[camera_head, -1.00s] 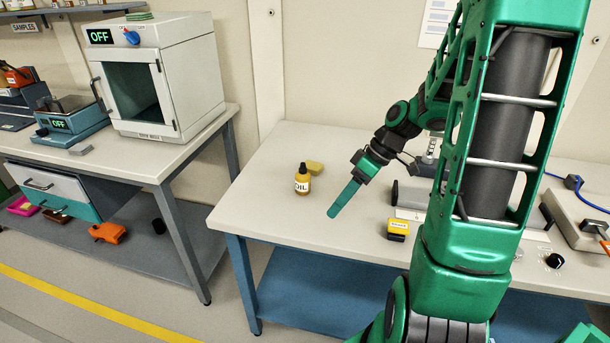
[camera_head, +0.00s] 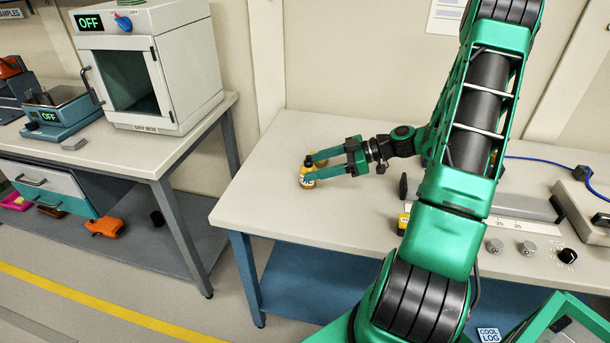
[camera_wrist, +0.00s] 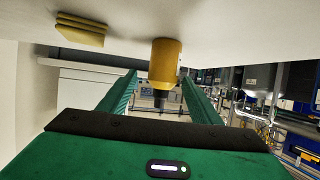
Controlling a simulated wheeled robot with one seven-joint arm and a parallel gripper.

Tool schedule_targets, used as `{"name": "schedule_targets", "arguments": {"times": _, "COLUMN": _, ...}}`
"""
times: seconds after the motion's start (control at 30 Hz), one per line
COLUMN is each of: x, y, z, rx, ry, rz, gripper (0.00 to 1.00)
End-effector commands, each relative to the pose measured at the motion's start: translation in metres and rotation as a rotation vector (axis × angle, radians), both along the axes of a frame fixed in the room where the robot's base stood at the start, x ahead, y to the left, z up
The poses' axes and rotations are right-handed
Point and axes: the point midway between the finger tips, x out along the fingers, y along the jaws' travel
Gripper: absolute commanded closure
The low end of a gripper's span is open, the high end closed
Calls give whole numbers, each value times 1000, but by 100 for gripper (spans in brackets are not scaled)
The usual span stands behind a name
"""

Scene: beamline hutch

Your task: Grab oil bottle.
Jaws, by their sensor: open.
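The oil bottle (camera_head: 307,178) is small and amber with a dark cap. It stands upright on the right-hand table near its left side. My gripper (camera_head: 308,166) is open, its two green fingers reaching left along the tabletop to the bottle. One finger passes in front of the bottle and hides part of its label. In the wrist view, where the scene appears upside down, the bottle (camera_wrist: 166,65) lies between the two finger ends (camera_wrist: 160,80). Gaps show on both sides there; I cannot tell whether either finger touches it.
A yellow sponge-like block (camera_wrist: 82,29) lies close to the bottle. A yellow item (camera_head: 403,222) sits partly behind my arm. A panel with knobs (camera_head: 520,228) occupies the table's right side. The tabletop (camera_head: 290,220) in front of the bottle is clear.

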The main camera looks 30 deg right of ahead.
Motion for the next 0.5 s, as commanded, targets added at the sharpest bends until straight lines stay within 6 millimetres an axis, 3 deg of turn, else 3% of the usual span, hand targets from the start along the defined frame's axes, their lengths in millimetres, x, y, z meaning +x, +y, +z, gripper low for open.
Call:
{"name": "schedule_targets", "arguments": {"times": 0.27, "x": 9, "y": 13, "z": -9, "rx": 0, "ry": 2, "rz": -3, "gripper": 42}}
{"name": "schedule_targets", "arguments": {"times": 0.5, "x": 22, "y": 37, "z": -27, "rx": 1, "ry": 3, "rz": 0, "gripper": 42}}
